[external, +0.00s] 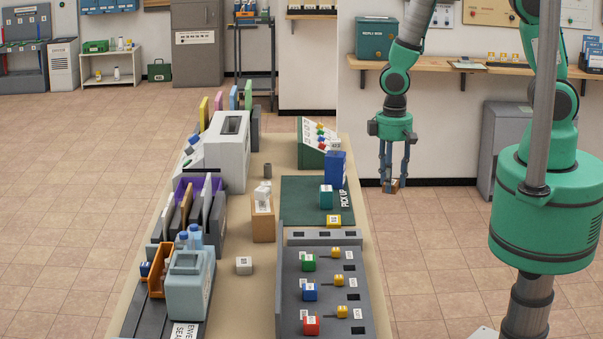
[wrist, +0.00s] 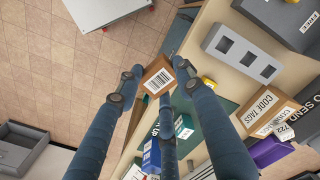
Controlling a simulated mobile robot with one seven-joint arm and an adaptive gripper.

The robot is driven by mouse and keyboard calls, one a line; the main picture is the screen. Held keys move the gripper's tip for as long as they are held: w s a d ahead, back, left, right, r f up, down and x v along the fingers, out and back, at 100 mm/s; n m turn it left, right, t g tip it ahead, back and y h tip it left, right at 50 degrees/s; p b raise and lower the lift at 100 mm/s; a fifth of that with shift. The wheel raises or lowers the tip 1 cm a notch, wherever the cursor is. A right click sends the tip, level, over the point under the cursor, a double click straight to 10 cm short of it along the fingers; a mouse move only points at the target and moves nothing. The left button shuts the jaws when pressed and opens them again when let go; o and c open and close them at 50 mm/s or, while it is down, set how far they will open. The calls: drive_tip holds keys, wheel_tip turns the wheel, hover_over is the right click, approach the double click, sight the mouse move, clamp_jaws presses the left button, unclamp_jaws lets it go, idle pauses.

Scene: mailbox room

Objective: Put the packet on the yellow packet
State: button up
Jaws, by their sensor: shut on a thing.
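My gripper (external: 393,180) hangs fingers-down in the air to the right of the long table. Its blue fingers are shut on a small brown packet (external: 391,187), partly hidden between the fingertips. In the wrist view the brown packet (wrist: 157,70) shows a white barcode label between the fingertips. A yellow packet (external: 334,221) lies at the front edge of the green pick-up mat (external: 301,188), lower and to the left of my gripper. It also shows as a small yellow patch in the wrist view (wrist: 208,82). Smaller yellow blocks sit on the grey slotted panel (external: 322,318).
A teal packet (external: 326,197) and a tall blue packet (external: 336,168) stand on the mat near its right edge. Green, blue and red packets sit on the grey panel. A wooden box (external: 263,226) stands left of the mat. The floor under my gripper is clear.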

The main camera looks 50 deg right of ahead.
drive_tip(key=shift+f, duration=2.15)
drive_tip(key=p, duration=0.1)
hover_over(334, 220)
drive_tip(key=shift+w+f, duration=0.15)
drive_tip(key=shift+f, duration=0.55)
drive_tip(key=shift+f, duration=0.1)
drive_tip(key=shift+f+p, duration=0.35)
drive_tip(key=shift+f, duration=1.3)
drive_tip(key=shift+d+f+b, duration=0.1)
drive_tip(key=shift+f+b, duration=0.25)
drive_tip(key=shift+f, duration=0.1)
drive_tip(key=o, duration=1.2)
